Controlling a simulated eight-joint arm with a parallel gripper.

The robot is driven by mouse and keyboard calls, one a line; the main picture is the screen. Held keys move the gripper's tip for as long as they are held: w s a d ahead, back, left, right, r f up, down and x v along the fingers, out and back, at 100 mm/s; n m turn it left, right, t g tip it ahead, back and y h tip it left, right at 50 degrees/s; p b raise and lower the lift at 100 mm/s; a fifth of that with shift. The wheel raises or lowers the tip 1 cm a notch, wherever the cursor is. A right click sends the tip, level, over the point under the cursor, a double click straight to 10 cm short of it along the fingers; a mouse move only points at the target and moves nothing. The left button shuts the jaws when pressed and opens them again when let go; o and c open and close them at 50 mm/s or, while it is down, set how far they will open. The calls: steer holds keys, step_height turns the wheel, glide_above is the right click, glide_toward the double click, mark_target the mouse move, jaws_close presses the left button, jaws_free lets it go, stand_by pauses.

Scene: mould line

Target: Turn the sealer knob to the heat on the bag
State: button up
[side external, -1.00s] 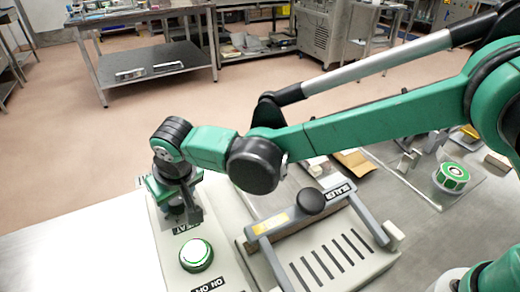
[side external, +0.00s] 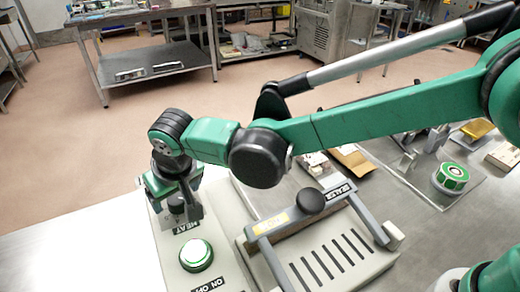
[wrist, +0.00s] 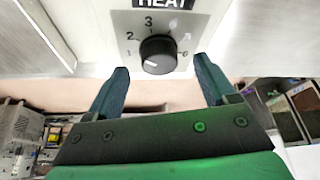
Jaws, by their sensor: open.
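The black heat knob (wrist: 158,54) sits on a pale panel under a HEAT label in the wrist view. Its white mark points to the lower left, near the 1. The numbers 1, 2 and 3 read clearly on the left and top; those on the right are faint. My gripper (wrist: 161,70) is open, with one finger to each side of the knob's near edge, not closed on it. In the side view my gripper (side external: 182,200) hangs over the sealer's control strip and partly hides the knob. A yellow label (side external: 271,223) lies at the sealer bar; its print is unreadable.
The sealer (side external: 330,255) has a slotted plate and a grey frame with a black round handle (side external: 311,201). A lit white button with a green ring (side external: 196,255) is just in front of my gripper. A green-sided round item (side external: 452,177) stands at right.

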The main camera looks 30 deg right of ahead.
steer(key=shift+v, duration=2.15)
steer(key=d+r, duration=0.4)
steer(key=d, duration=0.6)
steer(key=s+d+m+t, duration=0.1)
steer(key=s+d, duration=0.2)
steer(key=d, duration=0.3)
steer(key=s+d+m+t, duration=0.1)
steer(key=s+d, duration=0.2)
steer(key=d, duration=0.4)
steer(key=s+d+m+t+h, duration=0.1)
steer(key=s+d, duration=0.2)
steer(key=d, duration=0.3)
steer(key=shift+d+f, duration=0.3)
steer(key=shift+f, duration=0.15)
steer(key=shift+o, duration=0.2)
steer(key=shift+s, duration=0.15)
steer(key=o, duration=0.3)
